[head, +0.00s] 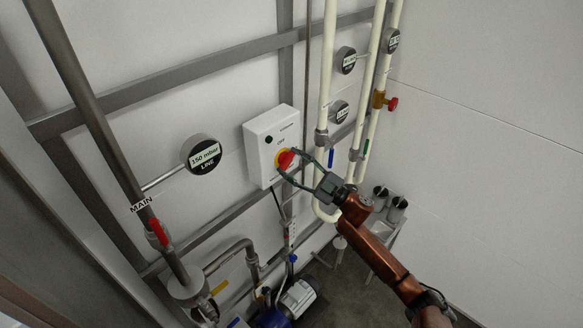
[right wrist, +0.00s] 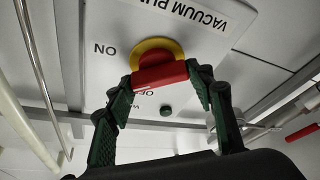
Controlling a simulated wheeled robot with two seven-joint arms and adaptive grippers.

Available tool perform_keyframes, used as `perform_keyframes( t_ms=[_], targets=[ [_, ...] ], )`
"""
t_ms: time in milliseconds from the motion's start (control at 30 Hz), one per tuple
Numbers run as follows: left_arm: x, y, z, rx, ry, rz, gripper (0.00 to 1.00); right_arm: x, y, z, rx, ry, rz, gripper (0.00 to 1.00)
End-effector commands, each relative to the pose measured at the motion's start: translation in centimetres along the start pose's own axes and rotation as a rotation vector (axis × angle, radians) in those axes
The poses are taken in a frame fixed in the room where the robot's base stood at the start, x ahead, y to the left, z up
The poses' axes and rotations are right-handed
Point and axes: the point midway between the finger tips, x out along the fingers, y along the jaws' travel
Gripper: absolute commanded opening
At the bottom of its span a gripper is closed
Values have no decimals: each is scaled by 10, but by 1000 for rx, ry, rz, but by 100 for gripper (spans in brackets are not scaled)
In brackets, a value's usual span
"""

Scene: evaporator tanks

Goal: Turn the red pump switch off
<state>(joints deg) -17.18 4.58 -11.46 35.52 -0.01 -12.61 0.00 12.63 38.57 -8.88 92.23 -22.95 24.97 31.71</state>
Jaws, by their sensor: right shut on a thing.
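The red pump switch (head: 287,158) sits on a yellow ring on the front of a white control box (head: 257,137). In the right wrist view the red handle (right wrist: 160,76) lies nearly level in the picture, with the yellow ring (right wrist: 156,47) behind it. The panel reads "VACUUM PU…", cut off, with ON at the left and OFF, partly covered, below the handle. My right gripper (head: 288,165) is shut on the handle, one green finger at each end, also in the right wrist view (right wrist: 162,80). My left gripper is not in view.
A dark round indicator (right wrist: 166,111) is on the panel near the switch. A 150 mbar gauge (head: 202,154) and main pipe with red valve handle (head: 157,232) stand left. Cream pipes (head: 327,75) run close right of the box. A blue pump (head: 288,304) is below.

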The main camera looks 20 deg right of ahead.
Motion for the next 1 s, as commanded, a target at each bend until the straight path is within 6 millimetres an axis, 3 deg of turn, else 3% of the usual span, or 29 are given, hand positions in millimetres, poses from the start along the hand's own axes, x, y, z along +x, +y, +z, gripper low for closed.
perform_keyframes(
  t_ms=[400, 1000],
  targets=[
    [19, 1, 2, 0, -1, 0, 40, 0, 1, 1, -370, -1, -155, 25],
    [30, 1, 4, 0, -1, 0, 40, 0, 2, 0, -806, -1, -334, 25]
  ],
)
